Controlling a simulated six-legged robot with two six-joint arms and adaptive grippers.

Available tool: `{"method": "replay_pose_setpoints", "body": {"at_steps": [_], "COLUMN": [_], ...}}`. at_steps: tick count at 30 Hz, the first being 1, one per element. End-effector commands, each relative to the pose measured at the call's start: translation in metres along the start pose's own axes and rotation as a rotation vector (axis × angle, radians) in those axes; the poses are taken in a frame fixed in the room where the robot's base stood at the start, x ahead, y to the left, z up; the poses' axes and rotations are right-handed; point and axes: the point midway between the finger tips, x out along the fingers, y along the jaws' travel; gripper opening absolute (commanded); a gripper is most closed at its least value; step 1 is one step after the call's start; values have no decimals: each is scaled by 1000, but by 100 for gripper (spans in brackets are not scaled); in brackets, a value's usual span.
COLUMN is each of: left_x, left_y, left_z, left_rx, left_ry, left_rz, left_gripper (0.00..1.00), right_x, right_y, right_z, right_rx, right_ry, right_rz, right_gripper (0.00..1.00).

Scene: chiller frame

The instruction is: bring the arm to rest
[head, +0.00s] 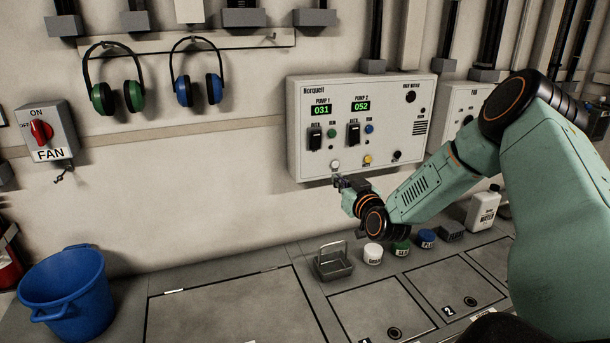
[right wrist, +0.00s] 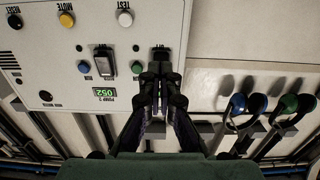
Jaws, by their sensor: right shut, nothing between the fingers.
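My right arm comes in from the right in the head view. Its gripper (head: 340,183) is shut and empty, just below and in front of the lower edge of the white Norquell pump panel (head: 385,92). In the right wrist view, which is upside down, the shut fingertips (right wrist: 160,75) cover part of the panel (right wrist: 75,30) near its edge. Whether they touch it cannot be told. The panel shows 031 for pump 1 and 052 for pump 2. My left gripper is not in view.
A blue bucket (head: 66,295) is at the left. A fan switch box (head: 47,132) and ear defenders (head: 197,75) are on the wall.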

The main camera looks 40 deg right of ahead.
Motion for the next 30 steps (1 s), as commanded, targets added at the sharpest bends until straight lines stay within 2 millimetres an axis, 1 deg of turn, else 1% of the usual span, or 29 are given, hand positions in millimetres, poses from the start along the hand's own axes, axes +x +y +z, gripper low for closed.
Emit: {"method": "replay_pose_setpoints", "body": {"at_steps": [8,9,11,14,15,17,18,20,21,23,24,26,27,29,30], "left_x": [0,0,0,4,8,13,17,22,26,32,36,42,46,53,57], "left_y": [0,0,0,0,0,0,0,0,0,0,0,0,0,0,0], "left_z": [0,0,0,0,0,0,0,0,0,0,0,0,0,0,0], "left_rx": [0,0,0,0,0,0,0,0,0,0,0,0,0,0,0], "left_ry": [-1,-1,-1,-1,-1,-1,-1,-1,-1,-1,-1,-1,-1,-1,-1], "left_rz": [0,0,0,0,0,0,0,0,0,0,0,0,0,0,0], "left_gripper": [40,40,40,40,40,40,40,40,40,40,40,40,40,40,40], "right_x": [0,-2,-12,-34,-46,-65,-79,-102,-118,-144,-163,-192,-213,-245,-267], "right_y": [0,-1,-12,-52,-69,-92,-106,-125,-136,-152,-160,-172,-178,-185,-188], "right_z": [2,10,29,68,86,114,132,159,177,202,219,243,258,281,295], "right_rx": [22,60,130,209,226,244,248,253,249,241,232,215,199,171,149], "right_ry": [-9,-40,-112,-259,-322,-414,-475,-565,-624,-713,-772,-861,-918,-1005,-1064], "right_rz": [-1,4,4,-31,-46,-65,-77,-91,-100,-110,-115,-121,-124,-127,-127], "right_gripper": [0,0,0,0,0,0,0,0,0,0,0,0,0,0,0]}}
